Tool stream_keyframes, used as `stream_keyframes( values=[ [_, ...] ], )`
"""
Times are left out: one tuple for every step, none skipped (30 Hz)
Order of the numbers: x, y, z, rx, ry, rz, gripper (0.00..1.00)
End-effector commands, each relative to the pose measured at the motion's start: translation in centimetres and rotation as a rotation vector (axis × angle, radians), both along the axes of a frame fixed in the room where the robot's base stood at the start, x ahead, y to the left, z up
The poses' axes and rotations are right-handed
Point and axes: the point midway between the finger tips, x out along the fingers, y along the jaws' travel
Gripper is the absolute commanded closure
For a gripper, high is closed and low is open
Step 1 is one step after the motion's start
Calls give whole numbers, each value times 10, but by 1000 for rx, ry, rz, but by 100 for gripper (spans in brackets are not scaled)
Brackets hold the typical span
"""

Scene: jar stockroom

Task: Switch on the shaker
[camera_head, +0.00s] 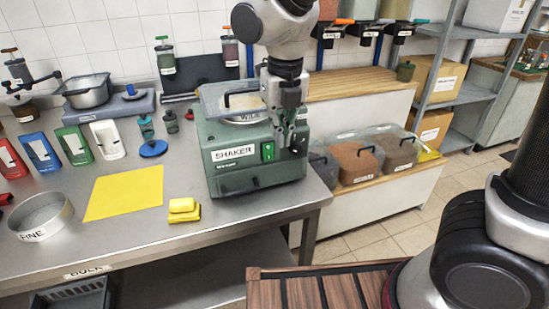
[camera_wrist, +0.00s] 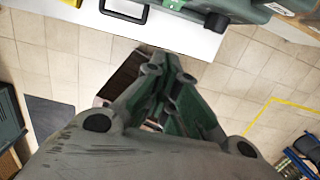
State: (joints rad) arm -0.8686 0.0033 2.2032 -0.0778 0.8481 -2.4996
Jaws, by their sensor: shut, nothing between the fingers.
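The shaker (camera_head: 233,178) is a green machine with a white SHAKER label, standing at the right end of the steel table. A bright green switch (camera_head: 267,151) is on its front face, right of the label. I cannot tell the switch's position. My gripper (camera_head: 294,148) is shut and empty, pointing down in front of the shaker's right part, to the right of the switch. Whether it touches the shaker is unclear. The wrist view shows the shut fingers (camera_wrist: 170,62) over the floor, with part of the shaker (camera_wrist: 240,9) at the top edge.
A clear-lidded sieve pan (camera_head: 225,100) sits on the shaker. Yellow sponges (camera_head: 183,210) and a yellow mat (camera_head: 125,192) lie to its left. A FINE sieve ring (camera_head: 42,216) stands at the left front. Bins of powder (camera_head: 355,161) stand on a low bench to the right.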

Motion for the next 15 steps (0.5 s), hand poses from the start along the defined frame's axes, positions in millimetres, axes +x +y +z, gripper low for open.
stream_keyframes(
  values=[
    [0,0,0,-1,0,6,100],
    [0,0,0,-1,0,8,100],
    [0,0,0,-1,0,8,100],
    [0,0,0,-1,0,8,100],
    [0,0,0,-1,0,7,100],
    [0,0,0,-1,0,7,100],
    [0,0,0,-1,0,6,100],
    [0,0,0,-1,0,6,100],
    [0,0,0,-1,1,6,100],
    [0,0,-1,-2,1,6,100],
    [0,0,-2,-2,1,6,100],
    [0,0,-4,-2,1,6,100],
    [0,-1,-7,-3,1,5,100],
    [0,-1,-10,-3,2,5,100],
    [1,0,-15,-4,3,5,100]
  ],
)
